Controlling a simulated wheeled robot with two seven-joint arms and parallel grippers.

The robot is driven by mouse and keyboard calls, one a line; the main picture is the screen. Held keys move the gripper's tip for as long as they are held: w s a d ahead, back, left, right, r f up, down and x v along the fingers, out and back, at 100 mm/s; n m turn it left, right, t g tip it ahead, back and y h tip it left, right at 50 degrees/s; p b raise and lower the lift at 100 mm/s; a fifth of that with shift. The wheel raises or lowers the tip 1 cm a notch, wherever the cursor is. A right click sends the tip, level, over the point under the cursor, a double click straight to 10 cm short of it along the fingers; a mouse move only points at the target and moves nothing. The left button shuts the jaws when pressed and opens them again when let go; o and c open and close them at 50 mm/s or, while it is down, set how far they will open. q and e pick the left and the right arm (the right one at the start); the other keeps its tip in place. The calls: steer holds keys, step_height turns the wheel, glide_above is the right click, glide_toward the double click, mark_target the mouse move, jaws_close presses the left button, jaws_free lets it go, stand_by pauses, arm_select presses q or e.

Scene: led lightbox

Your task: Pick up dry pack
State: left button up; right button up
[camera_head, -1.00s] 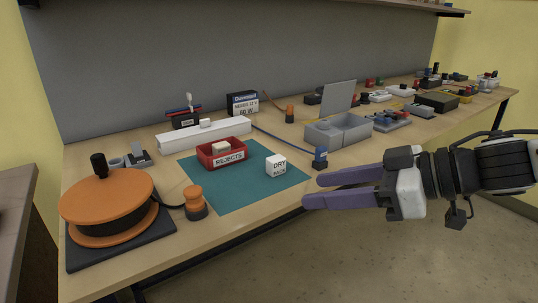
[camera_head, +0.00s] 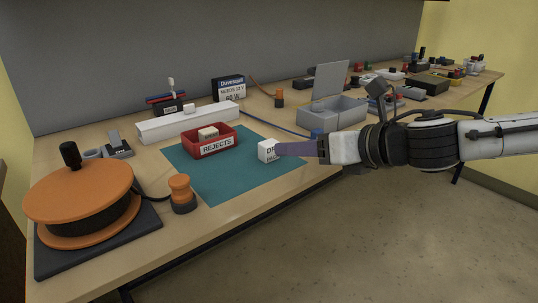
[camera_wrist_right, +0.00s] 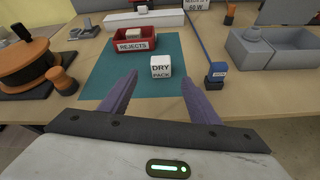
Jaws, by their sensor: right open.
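The dry pack (camera_head: 267,150) is a small white cube marked "DRY PACK". It sits on the right part of the teal mat (camera_head: 220,185). My right gripper (camera_head: 285,149) reaches in from the right, its purple fingers overlapping the cube's right side in the head view. In the right wrist view the cube (camera_wrist_right: 161,66) stands ahead of the gap between the two spread fingertips (camera_wrist_right: 158,82). The gripper is open and holds nothing. My left gripper is in neither view.
A red REJECTS bin (camera_head: 210,141) with a pale block inside stands behind the cube on the mat. A blue-topped device (camera_wrist_right: 216,73) and a grey open box (camera_head: 335,110) stand to the right. An orange reel (camera_head: 78,190) and orange knob (camera_head: 181,190) are at left.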

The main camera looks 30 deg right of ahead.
mark_target(269, 150)
steer(key=shift+w+d+n, duration=0.2)
steer(key=shift+w+n, duration=0.1)
steer(key=shift+n, duration=0.6)
steer(key=shift+w, duration=0.25)
steer(key=shift+x, duration=1.05)
steer(key=shift+w+d+f, duration=0.1)
steer(key=shift+w+f, duration=0.15)
steer(key=shift+f, duration=0.1)
steer(key=shift+w+f+b, duration=0.15)
steer(key=shift+w+b, duration=0.25)
steer(key=shift+w, duration=0.5)
steer(key=shift+w+f+b, duration=0.1)
steer(key=shift+f+b, duration=0.05)
steer(key=shift+b, duration=0.15)
